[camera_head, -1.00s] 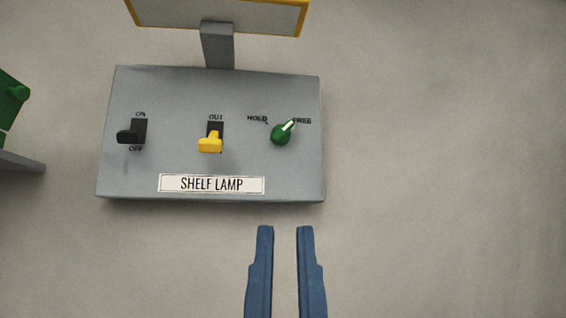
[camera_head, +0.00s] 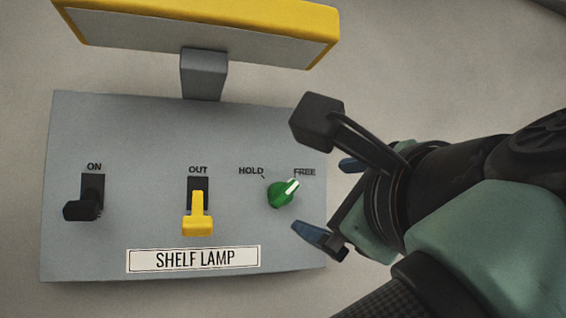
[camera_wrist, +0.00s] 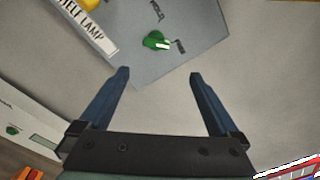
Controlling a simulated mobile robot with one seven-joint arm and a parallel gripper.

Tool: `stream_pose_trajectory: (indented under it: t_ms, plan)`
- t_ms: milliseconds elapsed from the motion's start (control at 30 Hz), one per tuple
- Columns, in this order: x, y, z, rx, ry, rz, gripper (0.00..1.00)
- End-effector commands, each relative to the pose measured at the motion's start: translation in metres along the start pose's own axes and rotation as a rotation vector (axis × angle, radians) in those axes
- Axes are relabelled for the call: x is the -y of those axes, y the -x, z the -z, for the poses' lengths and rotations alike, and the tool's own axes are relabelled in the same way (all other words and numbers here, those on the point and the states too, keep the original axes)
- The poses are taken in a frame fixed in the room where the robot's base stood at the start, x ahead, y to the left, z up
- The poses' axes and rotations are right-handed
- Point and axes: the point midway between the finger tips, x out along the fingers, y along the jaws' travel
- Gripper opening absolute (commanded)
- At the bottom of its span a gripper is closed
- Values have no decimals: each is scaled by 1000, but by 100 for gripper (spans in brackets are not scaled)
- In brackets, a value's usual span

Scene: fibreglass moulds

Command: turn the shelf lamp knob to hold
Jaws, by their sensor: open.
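The green knob (camera_head: 280,196) with a white pointer line sits at the right of the grey shelf lamp panel (camera_head: 130,125). Its pointer leans up and right toward the FREE mark (camera_head: 305,172). The HOLD mark (camera_head: 251,171) is up and left of the knob. My gripper (camera_head: 328,197) comes in from the right, its blue fingers apart, just right of the knob in the head view. In the wrist view my gripper (camera_wrist: 159,75) is open and empty, and the knob (camera_wrist: 156,41) lies beyond the fingertips, roughly between them. Nothing touches the knob that I can see.
A black ON switch (camera_head: 83,205) and a yellow OUT switch (camera_head: 197,215) are left of the knob. A yellow-edged lamp head (camera_head: 200,35) stands on a grey post (camera_head: 203,75) behind. In the wrist view another panel (camera_wrist: 30,125) with a green knob is at lower left.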

Motion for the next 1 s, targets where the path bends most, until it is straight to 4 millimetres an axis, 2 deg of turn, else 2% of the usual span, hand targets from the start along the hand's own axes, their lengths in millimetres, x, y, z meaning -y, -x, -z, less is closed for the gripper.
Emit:
stream_pose_trajectory:
  t_ms: [33, 100, 267, 700, 833, 1000]
  plan:
    - [1, -1, -10, 26, -48, -27, 98]
    - [-2, -4, -14, 43, -85, -52, 98]
    - [-4, -16, -16, 49, -100, -65, 98]
    - [-6, -102, -22, 48, -95, -63, 98]
    - [-8, -119, -22, 47, -94, -61, 98]
    - [-10, -130, -20, 47, -94, -58, 98]
